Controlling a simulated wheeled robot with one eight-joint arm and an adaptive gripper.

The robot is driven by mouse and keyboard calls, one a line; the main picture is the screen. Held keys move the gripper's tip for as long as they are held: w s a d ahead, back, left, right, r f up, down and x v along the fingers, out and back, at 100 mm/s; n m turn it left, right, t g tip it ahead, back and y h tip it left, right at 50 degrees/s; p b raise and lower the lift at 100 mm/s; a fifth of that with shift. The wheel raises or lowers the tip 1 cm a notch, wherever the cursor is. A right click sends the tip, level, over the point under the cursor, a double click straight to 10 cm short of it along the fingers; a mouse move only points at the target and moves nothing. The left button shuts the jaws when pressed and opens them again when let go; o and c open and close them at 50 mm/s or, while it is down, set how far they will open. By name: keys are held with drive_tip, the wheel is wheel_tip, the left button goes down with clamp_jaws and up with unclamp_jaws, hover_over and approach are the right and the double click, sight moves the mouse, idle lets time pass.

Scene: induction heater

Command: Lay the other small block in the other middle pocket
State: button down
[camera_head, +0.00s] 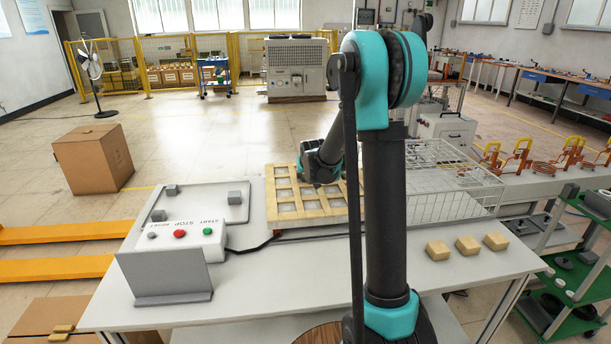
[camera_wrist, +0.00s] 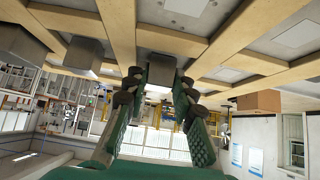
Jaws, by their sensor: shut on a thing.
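My gripper (camera_wrist: 158,82) is shut on a small grey block (camera_wrist: 161,68) in the wrist view, which is upside down. The wooden tray (camera_wrist: 222,48) with its grid of pockets fills the top of that view, close to the held block. Another grey block (camera_wrist: 84,54) stands at a pocket to the left, and part of a third grey shape (camera_wrist: 20,45) shows at the left edge. In the head view the wooden tray (camera_head: 282,225) lies on the table behind my arm. The held block is hidden there, and so are my fingertips.
A control box (camera_head: 205,240) with buttons and a grey plate (camera_head: 172,296) stand left of the tray. Two grey blocks (camera_head: 172,189) (camera_head: 234,197) are on a light panel. A wire basket (camera_head: 450,190) and three tan blocks (camera_head: 437,250) are at right.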

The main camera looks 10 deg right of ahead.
drive_tip(key=shift+f, duration=0.15)
drive_tip(key=c, duration=1.3)
unclamp_jaws()
drive_tip(key=shift+o, duration=0.2)
drive_tip(key=shift+r, duration=0.2)
drive_tip(key=v, duration=1.2)
drive_tip(key=s+d+f+g, duration=0.1)
drive_tip(key=s+f, duration=0.4)
drive_tip(key=s, duration=0.6)
drive_tip(key=s+d+f+g, duration=0.1)
drive_tip(key=s+f, duration=0.4)
drive_tip(key=s, duration=0.6)
drive_tip(key=s+d+f+g, duration=0.2)
drive_tip(key=s+f, duration=0.3)
drive_tip(key=s, duration=0.6)
drive_tip(key=shift+s+g, duration=0.1)
drive_tip(key=shift+g, duration=0.3)
